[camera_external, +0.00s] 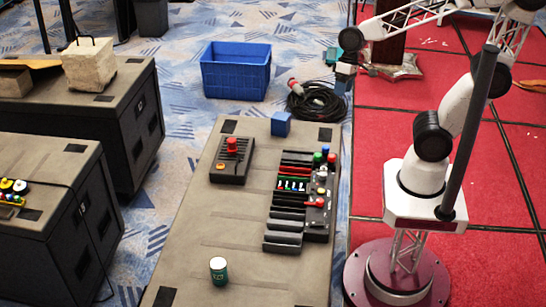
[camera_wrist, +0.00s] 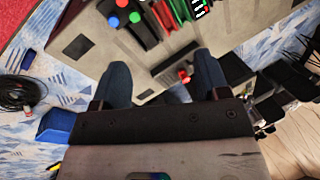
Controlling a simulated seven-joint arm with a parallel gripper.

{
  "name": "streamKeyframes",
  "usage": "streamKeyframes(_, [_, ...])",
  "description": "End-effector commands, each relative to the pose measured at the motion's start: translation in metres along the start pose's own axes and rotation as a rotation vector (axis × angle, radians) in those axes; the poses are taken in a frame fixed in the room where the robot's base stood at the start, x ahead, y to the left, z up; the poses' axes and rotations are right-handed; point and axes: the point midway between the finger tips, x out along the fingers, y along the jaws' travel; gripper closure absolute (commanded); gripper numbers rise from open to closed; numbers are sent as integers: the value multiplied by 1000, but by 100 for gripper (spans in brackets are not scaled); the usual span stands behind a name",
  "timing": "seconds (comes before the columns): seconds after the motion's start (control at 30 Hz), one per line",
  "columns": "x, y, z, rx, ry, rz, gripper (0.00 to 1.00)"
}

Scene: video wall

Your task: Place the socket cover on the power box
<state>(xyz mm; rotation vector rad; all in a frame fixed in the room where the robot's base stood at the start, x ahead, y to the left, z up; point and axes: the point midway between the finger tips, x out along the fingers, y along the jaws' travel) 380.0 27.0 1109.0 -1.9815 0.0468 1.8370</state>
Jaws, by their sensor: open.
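The power box (camera_external: 318,195) is a black panel with coloured knobs and rows of slots on the grey case. Its red, green and blue knobs also show at the top of the wrist view (camera_wrist: 120,16). A small blue cube (camera_external: 281,124) sits at the back edge of the case; I cannot tell for sure whether it is the socket cover. My gripper (camera_external: 345,72) is above and to the right of the case's back end. In the wrist view its two fingers (camera_wrist: 163,82) are wide apart with nothing visibly held.
A black box with a red button (camera_external: 231,160) and a green can (camera_external: 218,271) stand on the grey case (camera_external: 235,215). A blue bin (camera_external: 236,72) and coiled black cable (camera_external: 316,103) lie on the floor behind. The case's front left is mostly clear.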

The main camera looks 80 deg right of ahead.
Motion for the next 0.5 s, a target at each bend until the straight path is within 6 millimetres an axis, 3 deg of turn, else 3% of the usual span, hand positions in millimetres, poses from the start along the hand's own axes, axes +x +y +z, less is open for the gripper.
streamKeyframes(0.2, [-28,24,34,-220,100,152,31])
streamKeyframes(0.5, [-43,40,50,-345,157,253,31])
